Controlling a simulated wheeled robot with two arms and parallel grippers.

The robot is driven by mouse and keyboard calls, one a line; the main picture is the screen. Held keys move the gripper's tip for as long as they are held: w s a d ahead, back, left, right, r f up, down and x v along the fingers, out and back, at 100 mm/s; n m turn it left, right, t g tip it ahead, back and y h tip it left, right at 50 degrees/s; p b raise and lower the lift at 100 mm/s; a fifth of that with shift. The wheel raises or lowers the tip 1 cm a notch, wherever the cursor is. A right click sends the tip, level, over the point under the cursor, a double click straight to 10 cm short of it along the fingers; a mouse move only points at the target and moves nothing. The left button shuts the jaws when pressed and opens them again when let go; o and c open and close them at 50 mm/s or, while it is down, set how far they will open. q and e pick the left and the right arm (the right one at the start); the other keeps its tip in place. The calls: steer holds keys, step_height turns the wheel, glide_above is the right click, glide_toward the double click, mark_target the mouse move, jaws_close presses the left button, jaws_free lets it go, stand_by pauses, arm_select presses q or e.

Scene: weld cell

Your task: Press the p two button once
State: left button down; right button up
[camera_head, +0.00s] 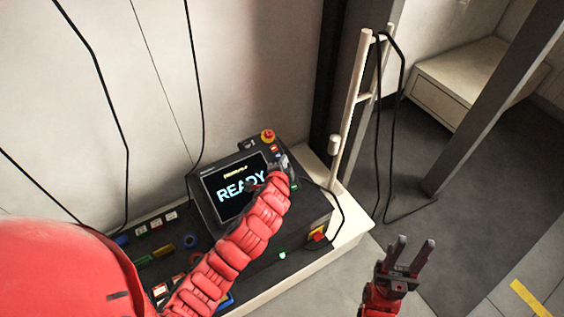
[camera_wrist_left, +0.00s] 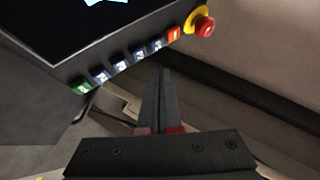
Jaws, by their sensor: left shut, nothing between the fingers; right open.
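The control panel (camera_head: 208,197) has a screen (camera_head: 232,192) reading READY. In the left wrist view a row of buttons runs along the panel's edge: a green one (camera_wrist_left: 81,87), several pale-lit ones (camera_wrist_left: 119,64) and an orange one (camera_wrist_left: 173,35). Their labels are too small to read, so I cannot tell which is p two. My left gripper (camera_wrist_left: 163,76) is shut and empty, apart from the buttons in that view. In the head view my left gripper (camera_head: 282,162) is beside the screen's right edge and hides part of the buttons. My right gripper (camera_head: 412,242) is open and empty, off to the right.
A red emergency stop on a yellow base (camera_head: 268,135) sits at the panel's top corner. More coloured controls (camera_head: 155,222) lie on the console's left. A pale post with a hanging cable (camera_head: 354,100) stands to the right. Floor around my right gripper is clear.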

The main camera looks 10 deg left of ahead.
arm_select(q)
steer(key=shift+s+d+r+p, duration=0.2)
steer(key=shift+r, duration=0.3)
steer(key=shift+s+d+r+p, duration=0.15)
steer(key=shift+s+d+r, duration=0.05)
steer(key=shift+r, duration=0.35)
steer(key=shift+s+d+r+p, duration=0.2)
steer(key=shift+r, duration=0.3)
